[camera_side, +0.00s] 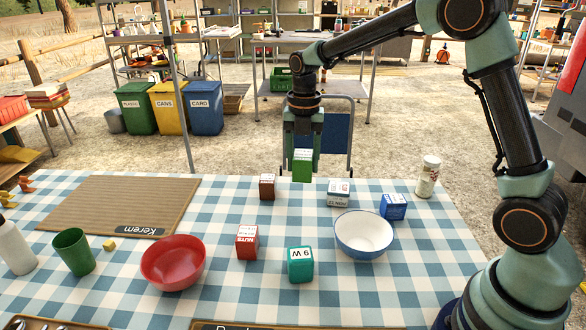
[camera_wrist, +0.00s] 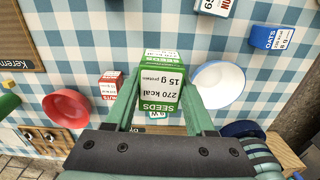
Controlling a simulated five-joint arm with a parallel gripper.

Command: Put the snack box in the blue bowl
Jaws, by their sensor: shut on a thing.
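My gripper (camera_side: 302,148) is shut on a green snack box (camera_side: 302,167) and holds it in the air above the far part of the table. In the wrist view the snack box (camera_wrist: 160,88) sits between both fingers, its label reading SEEDS, 270 kcal and 15 g protein. The blue bowl (camera_side: 364,236), white inside with a blue rim, stands on the cloth nearer the side camera and to the right of my gripper. It also shows in the wrist view (camera_wrist: 217,86), right of the held box, and looks empty.
A red bowl (camera_side: 173,263), red NUTS box (camera_side: 247,242), teal box (camera_side: 300,264), brown box (camera_side: 267,187), blue OATS box (camera_side: 393,207), pale box (camera_side: 339,193) and shaker (camera_side: 428,177) stand on the checked cloth. A green cup (camera_side: 74,252) and brown mat (camera_side: 120,205) are left.

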